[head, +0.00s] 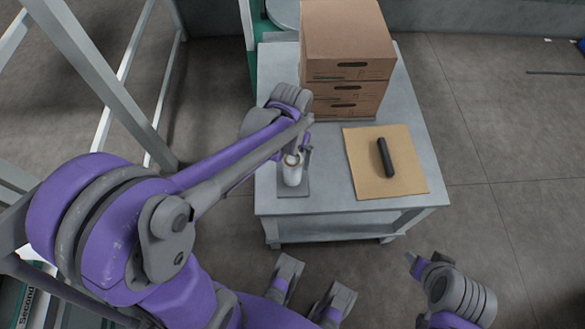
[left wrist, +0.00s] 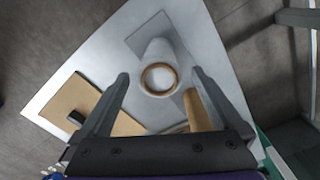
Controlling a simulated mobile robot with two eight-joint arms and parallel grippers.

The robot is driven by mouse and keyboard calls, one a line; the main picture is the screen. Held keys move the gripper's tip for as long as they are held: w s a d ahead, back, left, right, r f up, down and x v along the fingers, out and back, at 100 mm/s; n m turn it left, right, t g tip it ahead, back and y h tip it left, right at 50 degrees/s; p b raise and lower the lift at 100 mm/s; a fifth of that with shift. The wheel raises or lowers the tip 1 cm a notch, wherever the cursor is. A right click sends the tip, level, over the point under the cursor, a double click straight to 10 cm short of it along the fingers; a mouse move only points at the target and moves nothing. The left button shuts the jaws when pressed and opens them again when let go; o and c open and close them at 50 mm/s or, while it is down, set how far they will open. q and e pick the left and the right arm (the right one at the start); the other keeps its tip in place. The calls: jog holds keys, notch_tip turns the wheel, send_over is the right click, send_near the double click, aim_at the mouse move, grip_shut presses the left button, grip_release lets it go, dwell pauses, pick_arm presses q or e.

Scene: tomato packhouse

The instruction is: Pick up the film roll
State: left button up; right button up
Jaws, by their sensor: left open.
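The film roll (head: 292,174) is white with a brown core and stands upright on a dark grey plate (head: 307,189) at the table's left front. My left gripper (head: 300,149) is over it, partly hidden by its own arm. In the left wrist view the film roll (left wrist: 158,52) shows its brown core ring end-on, between the two spread fingers of my left gripper (left wrist: 160,76). The gripper is open, and I see no clear finger contact. My right gripper (head: 412,260) is low at the right, away from the table; its jaw state is unclear.
The grey table (head: 425,150) carries stacked cardboard boxes (head: 347,45) at the back. A tan mat (head: 360,175) with a black cylindrical thing (head: 385,158) lies to the right. A brown object (left wrist: 195,110) shows beside one finger. A metal frame (head: 110,90) stands at left.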

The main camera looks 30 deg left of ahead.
pick_arm(q)
notch_tip(320, 180, down, 5)
jog(key=shift+f+b, duration=0.15)
jog(key=shift+b, duration=0.4)
jog(key=c, duration=1.2)
